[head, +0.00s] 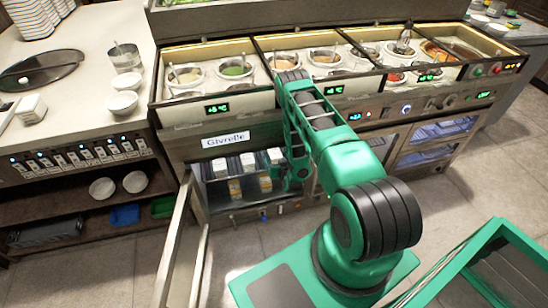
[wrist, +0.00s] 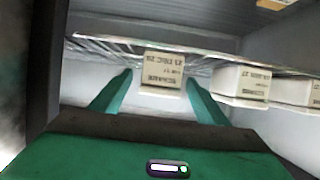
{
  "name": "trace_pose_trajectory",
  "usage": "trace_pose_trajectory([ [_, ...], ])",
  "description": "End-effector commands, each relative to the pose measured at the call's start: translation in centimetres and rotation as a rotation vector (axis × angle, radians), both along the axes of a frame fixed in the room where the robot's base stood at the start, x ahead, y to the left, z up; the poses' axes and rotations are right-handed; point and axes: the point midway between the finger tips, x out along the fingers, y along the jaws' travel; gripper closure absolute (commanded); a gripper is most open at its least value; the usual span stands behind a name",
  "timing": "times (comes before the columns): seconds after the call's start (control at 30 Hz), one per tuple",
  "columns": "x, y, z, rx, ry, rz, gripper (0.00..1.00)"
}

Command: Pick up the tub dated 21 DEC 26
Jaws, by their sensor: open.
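The tub dated 21 DEC 26 (wrist: 163,70) is a small pale tub with a printed label, upside down in the wrist view. It is on a wire shelf inside the open cabinet. My gripper (wrist: 158,84) is open, its two green fingers reaching forward on either side of the tub's front; I cannot tell whether they touch it. In the head view, my gripper is at the opening of the lower cabinet (head: 222,218), its fingertips hidden by my arm. Several tubs (head: 235,189) show inside there; I cannot tell which is the dated one.
In the wrist view, another pale tub (wrist: 240,84) with a date ending in 27 stands close to the right, with a further tub (wrist: 298,90) beyond it. The open cabinet door (head: 178,245) stands out to the left of the opening. Sauce wells (head: 235,70) line the counter above.

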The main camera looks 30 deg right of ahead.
Motion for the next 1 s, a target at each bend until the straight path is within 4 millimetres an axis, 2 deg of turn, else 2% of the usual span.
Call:
trace_pose_trajectory([
  [0.1, 1.7, -0.5, -0.5, 0.0, -0.002, -0.003, 0.31],
  [0.23, 3.0, -0.8, -1.1, 0.001, -0.002, -0.001, 0.31],
  [0.53, 3.4, -0.8, -1.3, 0.001, 0.001, 0.001, 0.31],
  [0.57, 3.4, -0.8, -1.3, 0.001, 0.001, 0.001, 0.34],
  [0.77, 3.4, -0.8, -1.3, 0.0, 0.0, 0.001, 0.81],
  [0.8, 3.4, -0.9, -1.3, 0.0, -0.001, 0.001, 0.84],
  [1.0, 3.4, -0.9, -1.2, 0.0, -0.001, 0.001, 0.84],
])
